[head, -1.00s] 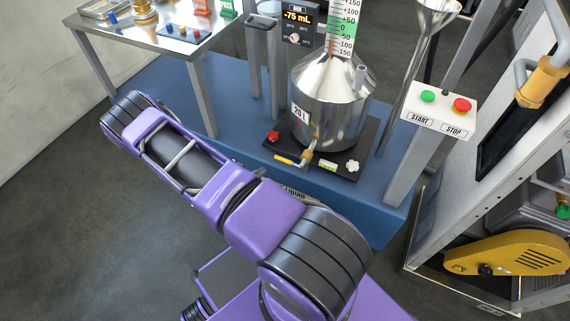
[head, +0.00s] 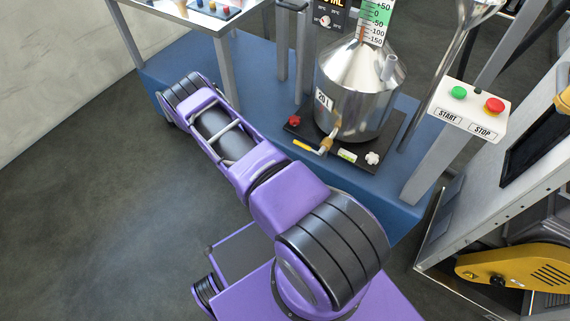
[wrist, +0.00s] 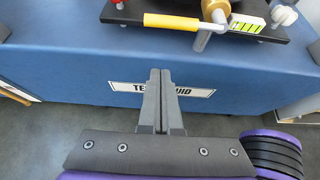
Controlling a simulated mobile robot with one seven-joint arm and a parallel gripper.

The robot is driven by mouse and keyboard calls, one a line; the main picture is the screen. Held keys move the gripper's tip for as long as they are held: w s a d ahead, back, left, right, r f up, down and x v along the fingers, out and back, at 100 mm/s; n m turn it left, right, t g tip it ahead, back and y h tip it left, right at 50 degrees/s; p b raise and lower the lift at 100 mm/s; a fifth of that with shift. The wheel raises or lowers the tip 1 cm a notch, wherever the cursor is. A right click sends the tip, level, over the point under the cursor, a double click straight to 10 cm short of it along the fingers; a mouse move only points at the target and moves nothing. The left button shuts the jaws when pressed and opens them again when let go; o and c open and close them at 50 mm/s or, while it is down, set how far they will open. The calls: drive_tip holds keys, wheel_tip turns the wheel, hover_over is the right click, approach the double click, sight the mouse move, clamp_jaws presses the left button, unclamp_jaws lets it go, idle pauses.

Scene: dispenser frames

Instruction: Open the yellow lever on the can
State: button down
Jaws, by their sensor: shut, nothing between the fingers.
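The can (head: 352,98) is a shiny steel vessel marked 20 L, upright on a black base plate on the blue platform. Its yellow lever (head: 304,145) sticks out to the left of a brass tap low on the can's front. In the wrist view the yellow lever (wrist: 171,22) lies level at the top, left of the tap body. My gripper (wrist: 160,72) is shut and empty, in front of the blue platform's side, below the lever in the picture and apart from it. In the head view my gripper is hidden behind my arm.
A red knob (head: 293,121) and a white knob (head: 372,158) flank the lever on the base plate (head: 393,137). A START/STOP box (head: 467,108) stands on a post at the right. A metal table (head: 215,18) is at the upper left. The floor at left is clear.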

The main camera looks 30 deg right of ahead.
sight(305, 146)
drive_tip(key=b+x, duration=0.1)
drive_tip(key=x, duration=0.5)
drive_tip(key=shift+w+d+r, duration=0.1)
drive_tip(key=shift+d+r, duration=0.05)
drive_tip(key=shift+r, duration=0.85)
drive_tip(key=shift+d+r, duration=0.15)
drive_tip(key=shift+r, duration=0.8)
